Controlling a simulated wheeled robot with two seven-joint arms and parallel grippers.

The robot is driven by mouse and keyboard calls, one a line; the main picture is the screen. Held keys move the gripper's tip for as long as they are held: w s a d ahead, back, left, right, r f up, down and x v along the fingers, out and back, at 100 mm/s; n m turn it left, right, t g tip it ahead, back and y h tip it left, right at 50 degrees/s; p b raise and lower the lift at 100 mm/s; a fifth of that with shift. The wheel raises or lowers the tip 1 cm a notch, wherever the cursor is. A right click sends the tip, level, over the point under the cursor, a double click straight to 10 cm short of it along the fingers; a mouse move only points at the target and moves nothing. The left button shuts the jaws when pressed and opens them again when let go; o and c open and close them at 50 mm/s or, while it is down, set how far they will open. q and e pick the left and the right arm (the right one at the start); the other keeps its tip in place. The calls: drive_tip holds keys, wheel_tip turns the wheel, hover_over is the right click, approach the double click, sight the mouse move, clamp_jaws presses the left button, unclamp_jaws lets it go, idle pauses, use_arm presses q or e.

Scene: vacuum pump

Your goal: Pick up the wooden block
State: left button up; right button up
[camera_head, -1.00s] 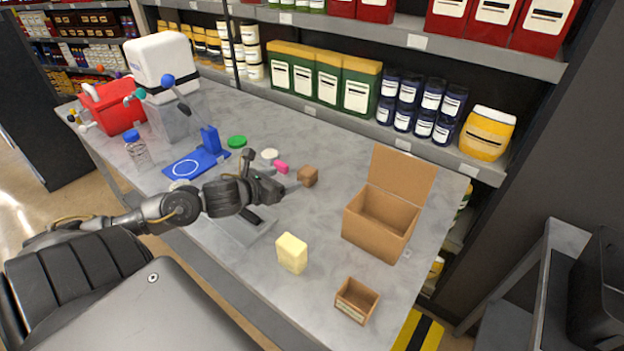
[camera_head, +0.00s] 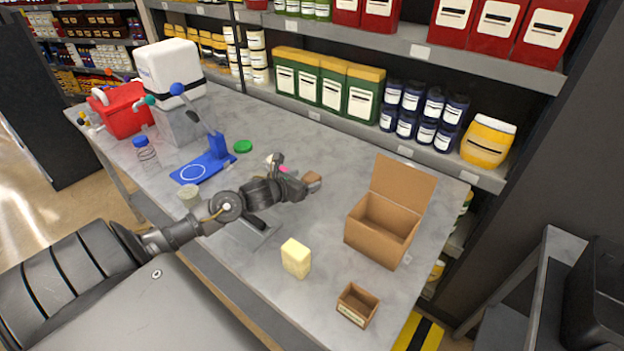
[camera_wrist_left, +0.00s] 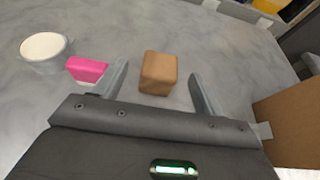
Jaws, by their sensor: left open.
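The wooden block (camera_wrist_left: 158,73) is a small brown cube on the grey table. In the left wrist view it sits ahead of and between the two spread fingers of my left gripper (camera_wrist_left: 159,83), with a gap on each side. In the head view my left gripper (camera_head: 305,188) is right beside the block (camera_head: 313,179) and hides part of it. The left gripper is open and empty. My right gripper is in neither view.
A pink block (camera_wrist_left: 87,69) lies close to the left finger, beside a white round container (camera_wrist_left: 44,48). An open cardboard box (camera_head: 378,237) stands to the right. A yellow block (camera_head: 296,258) and small brown box (camera_head: 357,305) are nearer the front. A blue stand (camera_head: 205,166) is left.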

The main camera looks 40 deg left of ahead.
use_arm(q)
drive_tip(key=shift+w+f, duration=0.25)
drive_tip(key=shift+w, duration=0.45)
drive_tip(key=shift+s, duration=0.1)
drive_tip(key=shift+c, duration=0.4)
drive_tip(key=c, duration=1)
drive_tip(key=shift+c, duration=0.2)
drive_tip(key=shift+r, duration=0.15)
